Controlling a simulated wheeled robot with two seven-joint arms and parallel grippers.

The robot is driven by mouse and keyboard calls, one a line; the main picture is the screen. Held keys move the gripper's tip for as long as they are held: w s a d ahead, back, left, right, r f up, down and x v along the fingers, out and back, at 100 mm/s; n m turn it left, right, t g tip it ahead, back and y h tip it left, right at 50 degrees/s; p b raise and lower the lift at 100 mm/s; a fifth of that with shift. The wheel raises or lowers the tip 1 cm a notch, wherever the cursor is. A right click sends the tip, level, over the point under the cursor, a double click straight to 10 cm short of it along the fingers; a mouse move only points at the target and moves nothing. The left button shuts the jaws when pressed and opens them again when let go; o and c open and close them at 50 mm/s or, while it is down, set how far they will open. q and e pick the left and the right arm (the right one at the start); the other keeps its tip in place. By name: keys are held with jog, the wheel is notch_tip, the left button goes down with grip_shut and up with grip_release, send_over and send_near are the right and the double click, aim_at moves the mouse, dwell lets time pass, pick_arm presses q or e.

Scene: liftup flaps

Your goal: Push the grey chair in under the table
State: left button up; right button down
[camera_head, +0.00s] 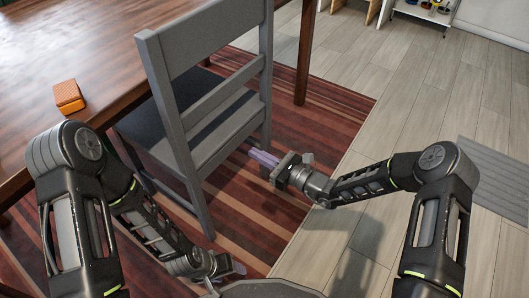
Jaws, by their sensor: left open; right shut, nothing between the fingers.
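The grey chair (206,93) stands upright on the rug with its slatted back towards me and to the right. Its dark seat (195,88) faces the table, and the seat's far part looks to be at or under the table edge. The brown wooden table (105,45) fills the upper left. My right gripper (261,157) is shut and empty, just right of the chair back's lower part; I cannot tell whether it touches. My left gripper (236,270) is low, near the chair's front-facing legs, partly hidden by my own arm and body; it is open.
An orange box (68,96) lies on the table near its edge. A striped red-brown rug (335,113) lies under the chair. A table leg (305,50) stands behind the chair. Pale wood floor (400,100) on the right is clear, with a grey mat (505,180) and a white shelf (425,12) beyond.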

pick_arm(q)
jog(key=shift+r+p, duration=0.45)
jog(key=shift+r, duration=0.25)
pick_arm(e)
jog(key=v, duration=0.3)
jog(key=shift+s+d, duration=0.15)
jog(key=shift+d, duration=0.1)
jog(key=s+a+f+n+g+h, duration=0.2)
jog(key=s+f+n+g, duration=0.3)
jog(key=s, duration=0.5)
jog(key=s+a+f+n+g+h, duration=0.1)
jog(key=s+a+f+n+g, duration=0.1)
jog(key=s+f+n+g, duration=0.45)
pick_arm(q)
jog(key=shift+s+r, duration=0.1)
jog(key=shift+s, duration=0.3)
pick_arm(e)
jog(key=s+d+f+n+t+h, duration=0.2)
jog(key=s+d+f+n+h, duration=0.3)
jog(key=s+d+n+h, duration=0.2)
jog(key=shift+s+d+n+h, duration=0.3)
jog(key=shift+s+d+n, duration=0.95)
jog(key=shift+s+n, duration=1.1)
